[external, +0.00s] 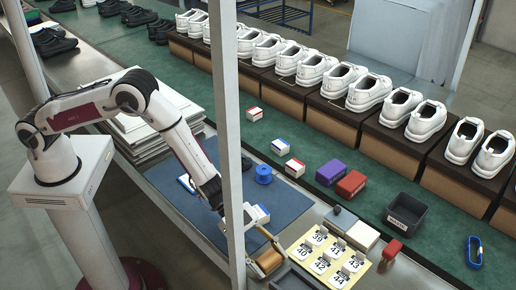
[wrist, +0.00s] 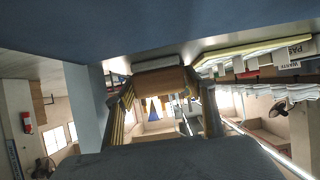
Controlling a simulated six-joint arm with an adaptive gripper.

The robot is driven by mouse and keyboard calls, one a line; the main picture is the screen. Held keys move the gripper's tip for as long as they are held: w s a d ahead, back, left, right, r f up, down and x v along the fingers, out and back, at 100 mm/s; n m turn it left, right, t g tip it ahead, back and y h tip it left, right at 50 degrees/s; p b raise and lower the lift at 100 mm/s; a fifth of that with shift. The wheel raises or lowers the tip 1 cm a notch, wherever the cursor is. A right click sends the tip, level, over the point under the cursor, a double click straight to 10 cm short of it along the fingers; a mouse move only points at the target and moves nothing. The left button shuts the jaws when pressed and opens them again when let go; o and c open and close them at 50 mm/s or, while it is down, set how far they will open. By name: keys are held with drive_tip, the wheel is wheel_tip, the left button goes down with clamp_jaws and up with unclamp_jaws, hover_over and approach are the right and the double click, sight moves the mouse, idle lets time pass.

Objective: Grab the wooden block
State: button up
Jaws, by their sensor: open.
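The wooden block (external: 267,264) lies near the front edge of the workbench, beside the yellow sheet of number cards. My gripper (external: 268,256) is low over it, with its fingers reaching down around the block. In the wrist view, the brown block (wrist: 160,79) shows between the tips of my open gripper (wrist: 160,90), one finger on each side. I cannot tell whether either finger touches it. In the external view, the post and my gripper hide part of the block's surroundings.
Number cards (external: 330,257) lie right of the block. A blue spool (external: 263,174) stands on the blue mat (external: 294,207). White shoes (external: 371,92) line the boxes behind. A metal post (external: 229,130) crosses the view.

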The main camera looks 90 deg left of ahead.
sight(267, 257)
idle(0.3)
drive_tip(key=c, duration=0.9)
drive_tip(key=shift+r, duration=0.1)
drive_tip(key=shift+r, duration=1.55)
drive_tip(key=shift+s+a+r, duration=0.15)
drive_tip(key=shift+a, duration=0.05)
drive_tip(key=s+a, duration=1.2)
drive_tip(key=shift+s+a, duration=0.15)
drive_tip(key=shift+s, duration=0.05)
